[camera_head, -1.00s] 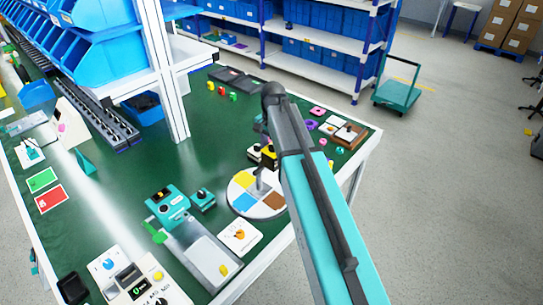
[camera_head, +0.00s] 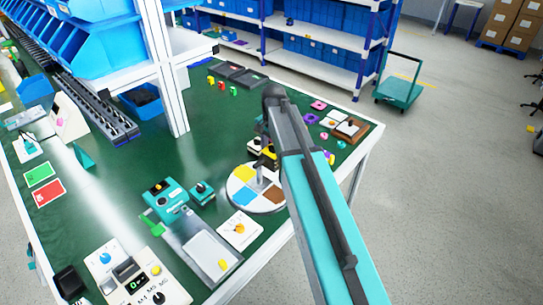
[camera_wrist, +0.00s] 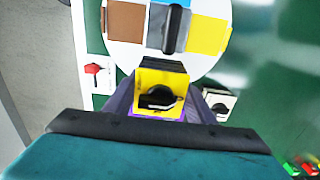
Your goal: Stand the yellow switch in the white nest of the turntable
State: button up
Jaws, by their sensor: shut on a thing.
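My gripper (camera_wrist: 160,105) is shut on the yellow switch (camera_wrist: 172,80), a yellow block with a black knob, held between purple-grey fingers. The turntable (camera_head: 233,205) is a pale disc with coloured sectors and a grey centre post. In the wrist view, the turntable (camera_wrist: 112,48) lies just beyond the switch, with brown, blue and yellow sectors. Its white area nearest the switch is partly hidden by it. I cannot tell whether the switch touches the disc. In the head view, my arm hides most of the gripper and the disc's right side.
A white card with an orange dial (camera_head: 240,229) lies in front of the turntable. A teal switch (camera_head: 202,192) stands to its left. A white switch with a black knob (camera_wrist: 219,103) is right of my gripper in the wrist view. The table's right edge is close by.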

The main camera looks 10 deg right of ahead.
jog(key=shift+f+b, duration=0.8)
jog(key=shift+f, duration=1.2)
jog(key=o, duration=1.1)
jog(key=shift+r, duration=0.1)
jog(key=shift+r+b, duration=1)
jog(key=shift+r, duration=5.8)
